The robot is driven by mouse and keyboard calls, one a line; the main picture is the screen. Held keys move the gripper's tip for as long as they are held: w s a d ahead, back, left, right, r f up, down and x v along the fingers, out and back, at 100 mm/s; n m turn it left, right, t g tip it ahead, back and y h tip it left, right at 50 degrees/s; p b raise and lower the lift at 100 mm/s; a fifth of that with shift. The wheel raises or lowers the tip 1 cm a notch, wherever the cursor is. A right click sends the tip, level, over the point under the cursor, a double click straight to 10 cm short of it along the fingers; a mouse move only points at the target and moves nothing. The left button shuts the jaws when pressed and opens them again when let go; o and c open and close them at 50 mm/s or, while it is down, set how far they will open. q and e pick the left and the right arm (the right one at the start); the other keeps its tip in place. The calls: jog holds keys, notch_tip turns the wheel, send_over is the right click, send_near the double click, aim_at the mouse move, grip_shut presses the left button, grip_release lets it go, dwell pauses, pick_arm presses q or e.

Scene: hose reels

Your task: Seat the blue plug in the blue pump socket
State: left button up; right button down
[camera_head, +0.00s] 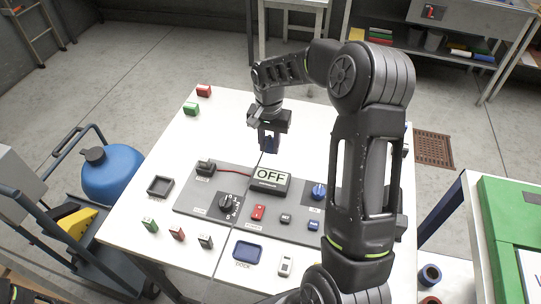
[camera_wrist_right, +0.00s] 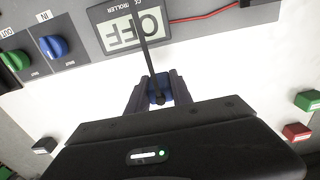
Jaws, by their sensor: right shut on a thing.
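My right gripper (camera_head: 269,145) is above the table behind the controller, pointing down. It is shut on the blue plug (camera_wrist_right: 157,88), whose dark cable rises between the fingers in the right wrist view. The plug shows as a small dark blue piece (camera_head: 269,141) in the head view, held clear of the panel. A round blue fitting (camera_head: 318,191) on the grey panel, right of the controller, looks like the blue pump socket. It also shows in the right wrist view (camera_wrist_right: 54,47), beside the label IN. The plug is apart from it. My left gripper is not in view.
The grey panel (camera_head: 190,208) carries a controller reading OFF (camera_head: 270,179), a black dial (camera_head: 227,204) and small blocks. A green fitting (camera_wrist_right: 16,60) is beside the blue one. A blue dock tray (camera_head: 248,250) lies in front. My right arm hides the table's right side.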

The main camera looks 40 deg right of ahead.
aim_at(270, 153)
jog(key=shift+w+d+f, duration=0.15)
jog(key=shift+f, duration=0.35)
notch_tip(270, 153, down, 3)
jog(key=shift+f+p, duration=0.1)
jog(key=shift+p, duration=0.35)
jog(key=shift+f, duration=0.25)
